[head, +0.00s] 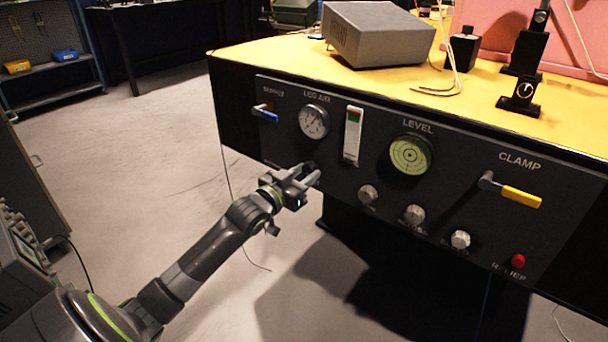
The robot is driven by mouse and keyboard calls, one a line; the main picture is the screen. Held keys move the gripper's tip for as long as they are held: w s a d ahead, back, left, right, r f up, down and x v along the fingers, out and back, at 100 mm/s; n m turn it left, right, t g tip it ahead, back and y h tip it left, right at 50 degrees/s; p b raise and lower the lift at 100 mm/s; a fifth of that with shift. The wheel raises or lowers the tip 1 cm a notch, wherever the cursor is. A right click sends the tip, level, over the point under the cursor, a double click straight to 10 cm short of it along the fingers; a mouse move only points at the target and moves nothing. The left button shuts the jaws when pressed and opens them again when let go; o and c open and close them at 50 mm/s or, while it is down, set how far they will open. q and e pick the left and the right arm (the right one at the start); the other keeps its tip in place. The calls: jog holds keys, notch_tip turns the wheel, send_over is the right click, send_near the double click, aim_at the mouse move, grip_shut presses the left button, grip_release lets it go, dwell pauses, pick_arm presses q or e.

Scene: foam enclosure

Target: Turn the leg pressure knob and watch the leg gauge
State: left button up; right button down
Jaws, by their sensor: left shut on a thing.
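The leg gauge (314,121) is a round white dial under the "LEG AIR" label on the dark front panel, its face in plain view. Its needle is too small to read. My left gripper (311,175) is at the panel just below the gauge, shut on the leg pressure knob, which the fingers mostly hide. My left arm reaches it from the lower left and leaves the gauge uncovered. My right gripper is not in view.
A blue-handled supply lever (266,113) is left of the gauge. To the right are a vertical indicator (352,135), a green level (410,154), several small knobs (415,215), a yellow clamp lever (520,197) and a red relief button (518,260). A grey box (385,35) stands on the yellow top.

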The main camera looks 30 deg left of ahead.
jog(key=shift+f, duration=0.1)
pick_arm(q)
jog(key=shift+m, duration=3.3)
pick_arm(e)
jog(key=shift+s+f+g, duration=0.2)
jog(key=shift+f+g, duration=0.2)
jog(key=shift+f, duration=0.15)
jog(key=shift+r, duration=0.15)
